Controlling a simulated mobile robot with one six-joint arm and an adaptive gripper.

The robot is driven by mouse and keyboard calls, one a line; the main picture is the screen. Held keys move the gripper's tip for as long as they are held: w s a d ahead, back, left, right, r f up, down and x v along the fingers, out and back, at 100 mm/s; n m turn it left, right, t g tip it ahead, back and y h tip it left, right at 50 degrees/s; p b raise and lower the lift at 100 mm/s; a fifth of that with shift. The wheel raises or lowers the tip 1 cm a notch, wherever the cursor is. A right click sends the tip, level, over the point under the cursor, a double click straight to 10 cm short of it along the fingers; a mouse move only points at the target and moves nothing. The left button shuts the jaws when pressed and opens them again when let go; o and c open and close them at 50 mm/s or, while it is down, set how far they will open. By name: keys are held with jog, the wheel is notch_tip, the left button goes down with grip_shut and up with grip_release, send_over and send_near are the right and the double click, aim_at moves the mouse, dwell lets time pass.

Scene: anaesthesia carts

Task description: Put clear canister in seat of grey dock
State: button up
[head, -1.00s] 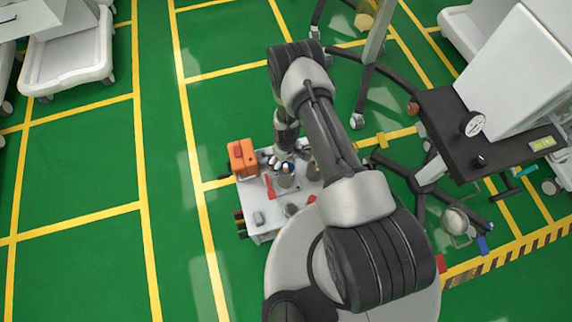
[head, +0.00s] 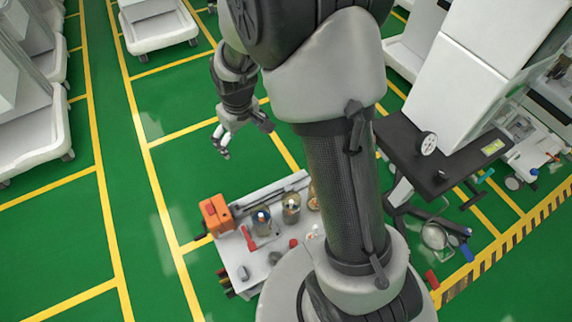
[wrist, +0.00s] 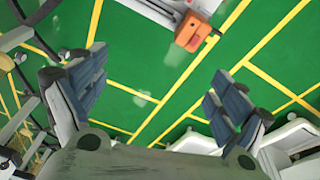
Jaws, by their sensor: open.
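A small white cart top (head: 235,268) carries several see-through canisters. I cannot tell for sure which is the clear canister or which part is the grey dock's seat. My gripper (head: 222,146) is open and empty, beyond the cart and apart from it. In the wrist view its fingers (wrist: 152,100) are wide apart over green floor.
A red-handled item (head: 249,238) lies on the cart. The orange box also shows in the wrist view (wrist: 193,31). A dark shelf with a gauge (head: 428,144) stands at right. White carts (head: 158,32) stand at the back. Green floor left of the cart is clear.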

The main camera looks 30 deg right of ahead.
jog(key=s+r+m+t, duration=0.1)
jog(key=s+r, duration=1)
jog(key=r, duration=0.4)
jog(key=s+r+m, duration=0.1)
jog(key=s+r, duration=0.1)
jog(key=s, duration=0.5)
jog(key=s+r+m+t, duration=0.1)
jog(key=s+r, duration=0.1)
jog(key=s, duration=0.5)
jog(key=shift+r+t, duration=0.25)
jog(key=shift+t, duration=0.05)
